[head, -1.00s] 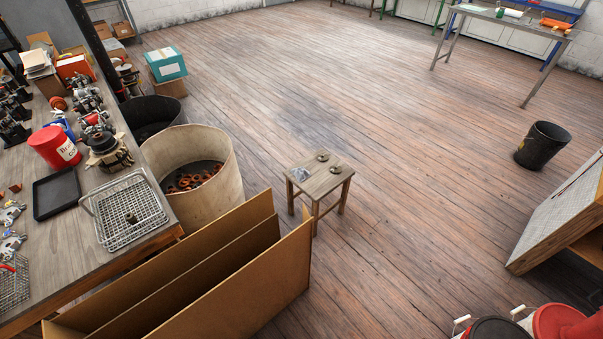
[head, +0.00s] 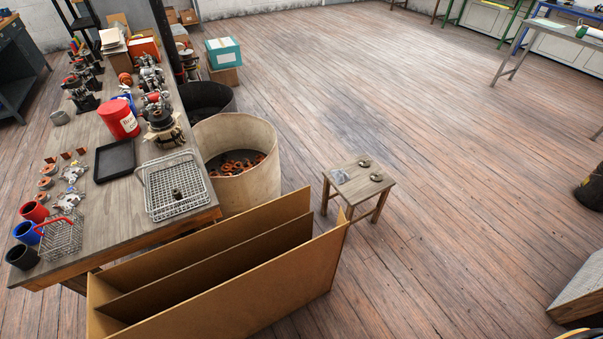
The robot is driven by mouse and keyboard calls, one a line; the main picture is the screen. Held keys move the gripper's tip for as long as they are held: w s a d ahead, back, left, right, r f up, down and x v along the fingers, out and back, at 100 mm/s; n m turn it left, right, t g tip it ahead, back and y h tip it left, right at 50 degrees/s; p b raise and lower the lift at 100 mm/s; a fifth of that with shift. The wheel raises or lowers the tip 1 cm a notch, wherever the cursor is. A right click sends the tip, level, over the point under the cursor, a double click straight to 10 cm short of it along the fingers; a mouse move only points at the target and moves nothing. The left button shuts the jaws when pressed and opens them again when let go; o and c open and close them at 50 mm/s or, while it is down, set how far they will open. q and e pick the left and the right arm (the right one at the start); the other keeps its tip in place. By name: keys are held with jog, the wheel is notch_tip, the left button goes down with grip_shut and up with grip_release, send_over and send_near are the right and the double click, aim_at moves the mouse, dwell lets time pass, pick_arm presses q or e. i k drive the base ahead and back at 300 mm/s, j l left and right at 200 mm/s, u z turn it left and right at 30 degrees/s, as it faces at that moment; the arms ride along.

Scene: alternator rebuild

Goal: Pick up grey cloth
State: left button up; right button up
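A small grey-blue patch (head: 340,176) lies on top of the wooden stool (head: 358,184), at its left side. It may be the grey cloth, but it is too small to tell. A small grey lump (head: 60,117) also sits on the left edge of the workbench (head: 118,215), and I cannot tell whether it is cloth. Neither of my grippers is in the head view.
Upright brown panels (head: 250,295) stand before the bench. A large beige drum (head: 262,180) holds orange-brown parts, with a dark drum (head: 205,98) behind it. A wire basket (head: 175,185) sits on the bench. The wooden floor (head: 430,130) right of the stool is open.

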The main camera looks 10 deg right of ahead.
aim_at(340, 176)
jog(key=i+l+u, duration=0.15)
jog(key=l+u, duration=0.35)
jog(key=i+l+u, duration=0.1)
jog(key=l+u, duration=0.85)
jog(key=l, duration=0.5)
jog(key=k+l+u, duration=0.1)
jog(key=l, duration=0.4)
jog(key=k+l, duration=0.1)
jog(key=l, duration=0.4)
jog(key=l+u, duration=0.15)
jog(key=l, duration=0.35)
jog(key=k+l, duration=0.15)
jog(key=l, duration=0.3)
jog(key=k+l+u, duration=0.1)
jog(key=l, duration=0.4)
jog(key=k+l, duration=0.1)
jog(key=l, duration=0.4)
